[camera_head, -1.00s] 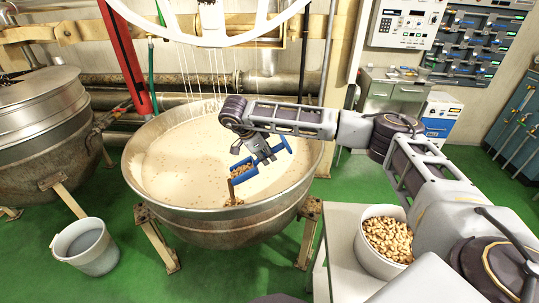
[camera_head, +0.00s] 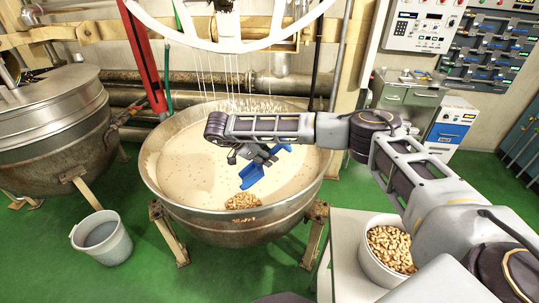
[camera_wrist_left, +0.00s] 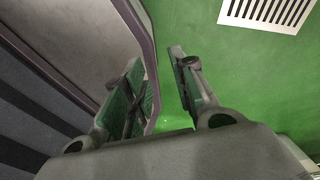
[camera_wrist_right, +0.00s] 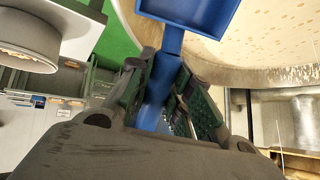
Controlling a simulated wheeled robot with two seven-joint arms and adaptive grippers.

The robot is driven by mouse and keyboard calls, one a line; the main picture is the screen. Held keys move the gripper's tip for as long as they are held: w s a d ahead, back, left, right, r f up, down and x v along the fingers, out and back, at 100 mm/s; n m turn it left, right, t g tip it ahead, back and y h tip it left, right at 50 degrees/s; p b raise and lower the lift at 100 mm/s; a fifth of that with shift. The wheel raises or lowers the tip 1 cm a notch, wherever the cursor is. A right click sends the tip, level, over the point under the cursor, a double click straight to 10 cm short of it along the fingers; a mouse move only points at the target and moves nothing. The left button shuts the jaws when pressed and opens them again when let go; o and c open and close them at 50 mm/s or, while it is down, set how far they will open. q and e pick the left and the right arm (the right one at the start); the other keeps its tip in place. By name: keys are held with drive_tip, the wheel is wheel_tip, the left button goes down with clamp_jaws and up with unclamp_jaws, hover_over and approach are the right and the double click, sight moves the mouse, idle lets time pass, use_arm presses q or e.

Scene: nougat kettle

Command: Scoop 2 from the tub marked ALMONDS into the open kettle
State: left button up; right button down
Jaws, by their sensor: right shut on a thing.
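The open kettle (camera_head: 180,190) holds a pale cream mass with small specks. A heap of almonds (camera_head: 243,201) lies on the mass near the front rim. My right gripper (camera_head: 262,152) is above the kettle. It is shut on the handle of a blue scoop (camera_head: 252,175), which is tipped over above the heap. The right wrist view shows the scoop (camera_wrist_right: 190,12) with its tray empty. A white tub of nuts (camera_head: 389,248) stands at the lower right; no marking on it is readable. My left gripper (camera_wrist_left: 165,95) shows only in its wrist view, open and empty above the green floor.
A lidded kettle (camera_head: 50,130) stands at the left, with a grey bucket (camera_head: 102,238) on the floor before it. The tub stands on a white table (camera_head: 342,250). A white wheel frame with hanging strands (camera_head: 230,40) is above the open kettle.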

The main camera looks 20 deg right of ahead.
sight(258, 166)
drive_tip(key=shift+a+r+p, duration=0.15)
drive_tip(key=shift+r+p, duration=0.15)
drive_tip(key=shift+p, duration=0.15)
drive_tip(key=shift+w+a+r+h+p, duration=0.15)
drive_tip(key=shift+h+p, duration=0.15)
drive_tip(key=shift+p, duration=0.2)
drive_tip(key=shift+a+r+p, duration=0.2)
drive_tip(key=shift+a+p, duration=0.1)
drive_tip(key=shift+p, duration=0.45)
drive_tip(key=shift+r+h, duration=0.1)
drive_tip(key=shift+h, duration=0.2)
drive_tip(key=shift+w+a+r+h+p, duration=0.15)
drive_tip(key=shift+a+r+h+p, duration=0.25)
drive_tip(key=shift+p, duration=0.8)
drive_tip(key=shift+a+p, duration=0.25)
drive_tip(key=shift+p, duration=0.2)
drive_tip(key=shift+w+a+r+g+h+p, duration=0.25)
drive_tip(key=shift+a+r+h+p, duration=0.35)
drive_tip(key=shift+p, duration=0.4)
use_arm(q)
wheel_tip(258, 166, up, 11)
drive_tip(key=d+p, duration=0.1)
drive_tip(key=d, duration=0.1)
drive_tip(key=shift+s+d+p, duration=0.15)
drive_tip(key=shift+d+p, duration=0.05)
drive_tip(key=shift+p, duration=0.2)
use_arm(e)
drive_tip(key=shift+w+a+r+n+h, duration=0.1)
drive_tip(key=shift+a+r+n+h, duration=0.25)
drive_tip(key=shift+h, duration=0.25)
